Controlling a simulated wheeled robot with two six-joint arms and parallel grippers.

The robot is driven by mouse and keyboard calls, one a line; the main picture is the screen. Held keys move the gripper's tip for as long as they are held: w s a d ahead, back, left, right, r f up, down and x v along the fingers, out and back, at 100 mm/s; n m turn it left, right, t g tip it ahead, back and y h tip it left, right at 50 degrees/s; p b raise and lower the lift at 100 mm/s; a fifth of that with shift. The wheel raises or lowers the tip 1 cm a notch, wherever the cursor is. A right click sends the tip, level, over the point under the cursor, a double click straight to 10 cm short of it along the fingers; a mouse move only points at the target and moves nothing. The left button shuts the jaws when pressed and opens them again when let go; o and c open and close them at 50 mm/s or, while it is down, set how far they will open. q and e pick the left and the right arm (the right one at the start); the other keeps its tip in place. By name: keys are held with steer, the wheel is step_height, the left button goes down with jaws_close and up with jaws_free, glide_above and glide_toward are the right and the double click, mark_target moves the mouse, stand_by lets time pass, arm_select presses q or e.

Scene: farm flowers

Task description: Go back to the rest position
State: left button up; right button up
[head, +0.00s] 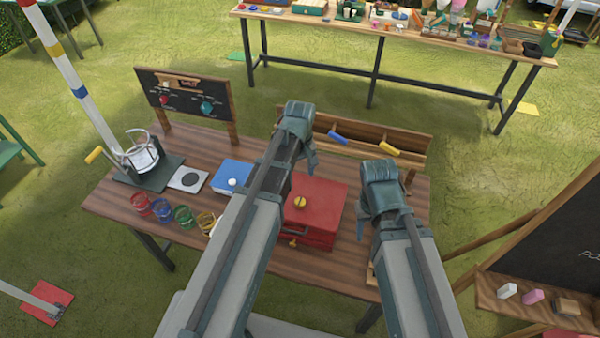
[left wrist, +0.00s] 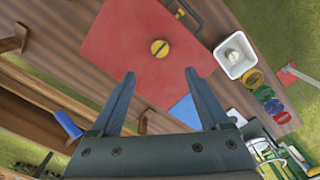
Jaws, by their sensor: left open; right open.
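My left gripper (head: 297,125) is over the back middle of the wooden table (head: 120,205). In the left wrist view its two fingers (left wrist: 159,75) are spread apart with nothing between them. The red box (left wrist: 140,30) with a yellow knob is below and beyond them in that view. My right gripper (head: 381,180) is above the right end of the table, to the right of the red box (head: 318,205). Its fingers are hard to make out in the head view, and no object shows in it.
A wooden rack (head: 395,135) with blue and yellow handles stands along the table's back edge. A blue box (head: 232,174), colored cups (head: 161,209) and a striped pole (head: 80,85) are to the left. A chalkboard (head: 560,245) stands at right. Grass surrounds the table.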

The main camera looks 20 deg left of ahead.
arm_select(q)
steer(key=shift+r, duration=0.1)
stand_by(0.5)
steer(key=s+d+f+m+y+b, duration=0.1)
steer(key=s+d+f+m+b, duration=0.9)
steer(key=s, duration=0.4)
steer(key=f+m+b, duration=0.1)
steer(key=m+b, duration=0.1)
steer(key=shift+s+d+f+m, duration=0.2)
steer(key=shift+s+f+m, duration=0.05)
steer(key=shift+f+m, duration=0.1)
